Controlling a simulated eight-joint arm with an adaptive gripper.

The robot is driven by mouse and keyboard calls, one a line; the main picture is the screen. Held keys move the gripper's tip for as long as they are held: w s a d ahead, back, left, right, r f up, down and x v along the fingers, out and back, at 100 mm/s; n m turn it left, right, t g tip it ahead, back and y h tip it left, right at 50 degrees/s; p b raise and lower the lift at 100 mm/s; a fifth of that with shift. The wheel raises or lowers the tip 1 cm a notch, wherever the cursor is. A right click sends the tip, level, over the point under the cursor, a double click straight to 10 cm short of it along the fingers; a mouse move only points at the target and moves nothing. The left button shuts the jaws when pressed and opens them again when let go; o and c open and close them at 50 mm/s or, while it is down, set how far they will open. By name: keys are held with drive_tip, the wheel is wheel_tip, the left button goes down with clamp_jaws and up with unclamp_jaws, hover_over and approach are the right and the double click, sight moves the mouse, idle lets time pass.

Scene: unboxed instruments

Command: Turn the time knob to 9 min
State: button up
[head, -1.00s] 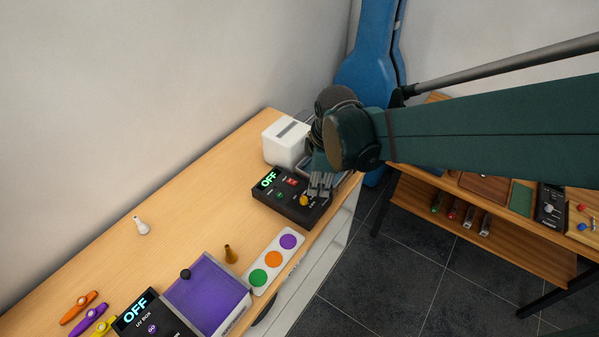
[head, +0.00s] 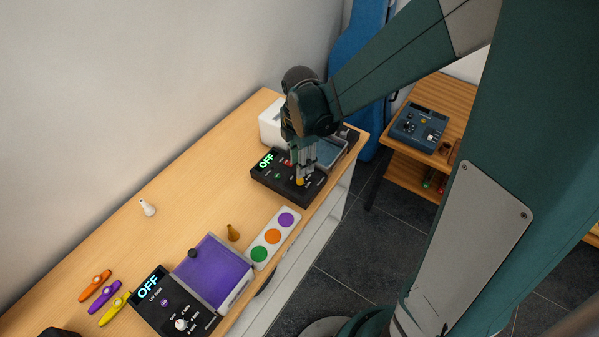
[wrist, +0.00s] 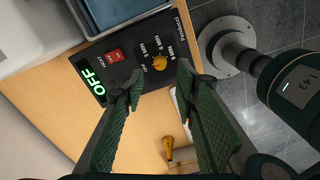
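A black control box (head: 262,176) with a green OFF display stands on the wooden bench and carries a yellow knob (head: 300,182). In the wrist view the yellow knob (wrist: 160,63) sits among printed minute labels; their exact numbers and the knob's pointing are hard to read. My gripper (head: 304,172) points down over this knob. In the wrist view my gripper (wrist: 161,75) has its fingers apart, with the knob showing in the gap just beyond the tips. I cannot tell whether either finger touches it. A red switch (wrist: 115,56) is beside the left finger.
A second black box labelled UV BOX (head: 150,287), with its own pale knob (head: 181,324), adjoins a purple tray (head: 215,270).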

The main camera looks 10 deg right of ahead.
sight(300, 181)
drive_tip(key=shift+f, duration=0.15)
idle(0.3)
drive_tip(key=shift+f, duration=3.75)
drive_tip(key=shift+c, duration=0.6)
drive_tip(key=c, duration=0.8)
